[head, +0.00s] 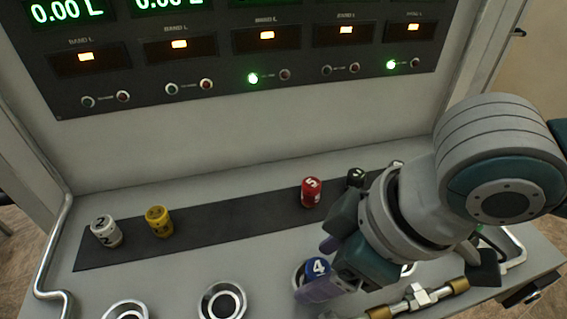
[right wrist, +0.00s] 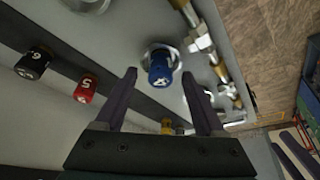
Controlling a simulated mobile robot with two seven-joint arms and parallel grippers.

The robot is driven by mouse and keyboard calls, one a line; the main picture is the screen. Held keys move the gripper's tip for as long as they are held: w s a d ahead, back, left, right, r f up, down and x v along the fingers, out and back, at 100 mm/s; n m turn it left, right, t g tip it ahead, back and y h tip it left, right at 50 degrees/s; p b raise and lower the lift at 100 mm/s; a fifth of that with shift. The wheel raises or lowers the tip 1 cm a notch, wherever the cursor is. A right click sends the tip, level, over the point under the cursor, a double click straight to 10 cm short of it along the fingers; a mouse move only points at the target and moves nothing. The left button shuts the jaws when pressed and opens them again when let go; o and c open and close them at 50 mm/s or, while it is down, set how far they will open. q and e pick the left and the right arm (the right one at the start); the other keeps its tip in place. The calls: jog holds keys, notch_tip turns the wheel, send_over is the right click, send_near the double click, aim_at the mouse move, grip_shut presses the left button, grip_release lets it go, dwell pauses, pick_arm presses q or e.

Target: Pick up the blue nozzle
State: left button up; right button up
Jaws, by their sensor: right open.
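The blue nozzle (head: 317,267), marked 4, stands in a metal ring socket at the lower middle of the head view, partly hidden by my right gripper. In the right wrist view the blue nozzle (right wrist: 160,70) shows between the two fingertips. My right gripper (head: 323,272) is open, one purple finger on each side of the nozzle. The wrist view shows a gap between the nozzle and each fingertip of the gripper (right wrist: 159,75). I cannot tell whether the tips reach down past its top. My left gripper is not in view.
On the dark strip stand a red nozzle (head: 311,192) marked 5, a black nozzle (head: 355,178), a yellow nozzle (head: 159,221) and a white nozzle (head: 105,231). Empty ring sockets (head: 222,300) lie left of the blue nozzle. Brass fittings (head: 420,296) lie close at right.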

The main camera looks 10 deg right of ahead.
jog(key=shift+w+a+f, duration=0.1)
jog(key=shift+a+f, duration=0.05)
jog(key=shift+f, duration=0.3)
jog(key=shift+c, duration=0.2)
grip_shut()
